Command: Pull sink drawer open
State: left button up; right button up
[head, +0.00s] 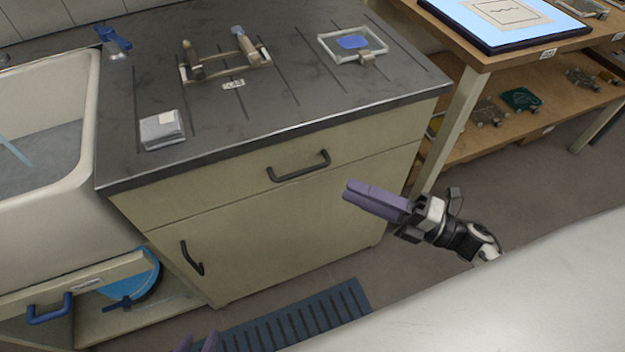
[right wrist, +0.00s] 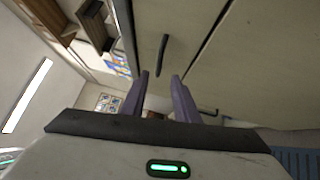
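A beige drawer front (head: 240,184) with a dark bar handle (head: 299,167) sits under the dark counter beside the sink (head: 75,170), and looks flush and shut. Under the sink is another labelled front (head: 88,285) with a blue handle (head: 50,309); I cannot tell which is the sink drawer. My right gripper (head: 348,192) is open and empty, apart from the dark handle, to its lower right. In the right wrist view the handle (right wrist: 162,55) shows beyond the finger gap. My left gripper (head: 197,343) shows only its parted fingertips at the bottom edge.
A cabinet door with a dark handle (head: 191,258) is below the drawer. A blue ribbed mat (head: 290,320) lies on the floor. A wooden shelf table (head: 480,58) stands right. Tools, a packet and a glass frame (head: 352,45) lie on the counter.

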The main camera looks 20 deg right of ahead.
jog(key=p+x, duration=0.1)
jog(key=x, duration=0.9)
jog(key=shift+a+n+p, duration=0.2)
jog(key=shift+n+p, duration=0.1)
jog(key=shift+p, duration=0.05)
jog(key=shift+s+r, duration=0.1)
jog(key=shift+s, duration=0.05)
jog(key=shift+c, duration=0.4)
grip_shut()
